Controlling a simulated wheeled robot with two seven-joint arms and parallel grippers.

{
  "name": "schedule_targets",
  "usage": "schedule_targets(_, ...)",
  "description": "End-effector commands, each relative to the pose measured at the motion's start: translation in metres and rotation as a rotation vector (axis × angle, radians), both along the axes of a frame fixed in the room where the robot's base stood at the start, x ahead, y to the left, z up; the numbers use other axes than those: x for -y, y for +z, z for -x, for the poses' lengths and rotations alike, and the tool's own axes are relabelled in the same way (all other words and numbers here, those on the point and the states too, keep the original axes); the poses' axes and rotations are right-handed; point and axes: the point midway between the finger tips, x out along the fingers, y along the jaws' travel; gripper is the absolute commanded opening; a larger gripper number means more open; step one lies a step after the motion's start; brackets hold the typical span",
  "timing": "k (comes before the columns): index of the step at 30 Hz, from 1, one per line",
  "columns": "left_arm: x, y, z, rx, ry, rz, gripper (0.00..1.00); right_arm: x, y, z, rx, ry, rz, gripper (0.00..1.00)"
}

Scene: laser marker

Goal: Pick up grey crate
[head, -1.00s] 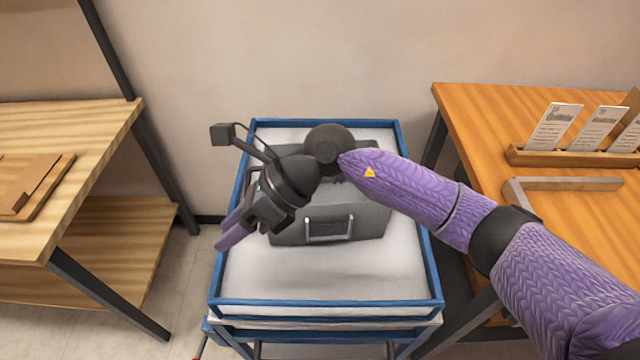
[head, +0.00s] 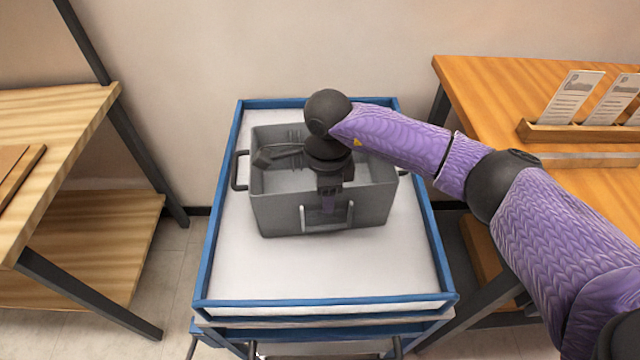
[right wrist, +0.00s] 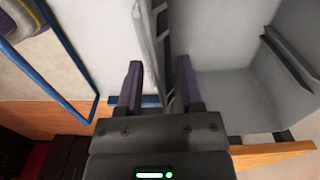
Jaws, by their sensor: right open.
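The grey crate (head: 278,217) is an open box standing on the white top of the blue-rimmed cart (head: 330,285). It has a handle (head: 328,228) on its near side and others at its left and right ends. The crate's inside (right wrist: 235,95) shows on the right there. I cannot tell whether a finger touches it. My left gripper is out of view.
A wooden table (head: 545,105) stands at the right, with a card holder (head: 580,132) on it. A wooden shelf unit (head: 60,130) stands at the left. The cart's near part is clear. The wall is close behind the cart.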

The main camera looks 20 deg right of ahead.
Motion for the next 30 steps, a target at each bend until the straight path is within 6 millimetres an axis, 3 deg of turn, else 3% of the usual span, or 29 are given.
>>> schedule_targets(1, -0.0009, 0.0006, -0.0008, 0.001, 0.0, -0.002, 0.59, 0.0, 0.001, 0.0, 0.0, 0.0, 0.0, 0.47)
schedule_targets(8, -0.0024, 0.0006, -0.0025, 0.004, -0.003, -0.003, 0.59, 0.0, 0.0012, 0.0, 0.0, -0.001, -0.001, 0.0)
schedule_targets(30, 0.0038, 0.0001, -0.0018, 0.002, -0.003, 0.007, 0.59, -0.0001, 0.0014, -0.0001, 0.001, -0.001, -0.001, 0.0)
